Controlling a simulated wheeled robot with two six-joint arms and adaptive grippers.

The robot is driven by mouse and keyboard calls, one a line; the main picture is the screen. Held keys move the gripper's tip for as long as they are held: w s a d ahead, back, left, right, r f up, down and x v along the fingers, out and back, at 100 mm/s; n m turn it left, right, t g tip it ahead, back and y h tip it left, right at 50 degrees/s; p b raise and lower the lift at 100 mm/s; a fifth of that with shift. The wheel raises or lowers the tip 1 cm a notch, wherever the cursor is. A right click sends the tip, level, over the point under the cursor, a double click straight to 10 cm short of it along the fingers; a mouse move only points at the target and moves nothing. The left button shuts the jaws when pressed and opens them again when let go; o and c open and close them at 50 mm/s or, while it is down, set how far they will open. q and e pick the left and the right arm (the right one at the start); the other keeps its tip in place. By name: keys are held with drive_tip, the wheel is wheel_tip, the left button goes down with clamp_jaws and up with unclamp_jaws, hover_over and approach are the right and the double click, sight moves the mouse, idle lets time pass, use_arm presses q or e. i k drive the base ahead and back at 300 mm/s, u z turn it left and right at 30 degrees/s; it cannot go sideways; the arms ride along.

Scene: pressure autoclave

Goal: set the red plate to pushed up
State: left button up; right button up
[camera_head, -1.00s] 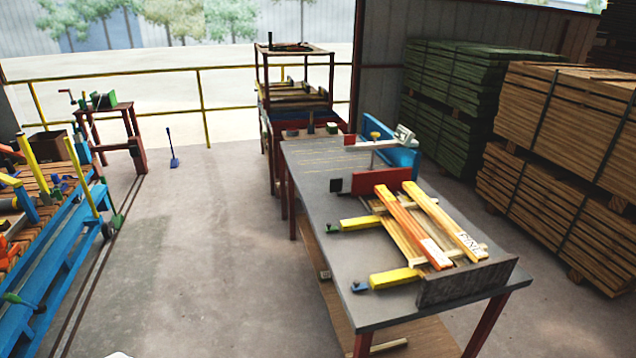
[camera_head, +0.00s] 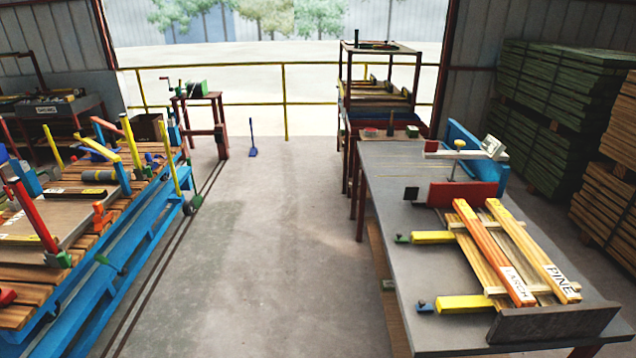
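The red plate (camera_head: 465,194) stands on edge across the grey table (camera_head: 390,215) at the right, at the far ends of the boards. A small black square block (camera_head: 411,194) sits at its left end. An orange board marked LARCH (camera_head: 490,250) and a yellow board marked PINE (camera_head: 528,245) lie with their far ends close to the plate; I cannot tell whether they touch it. A dark plate (camera_head: 553,324) stands at the near end. Neither of my grippers is in view.
Two yellow bars (camera_head: 465,303) with small knobs lie at the table's left side. A blue plate (camera_head: 476,150) and a white-headed device stand behind the red plate. A blue-framed bench (camera_head: 118,265) stands left. The concrete floor between is clear. Timber stacks (camera_head: 545,110) stand right.

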sight(440, 193)
drive_tip(key=u, duration=0.3)
drive_tip(key=i, duration=3.45)
drive_tip(key=z, duration=3.2)
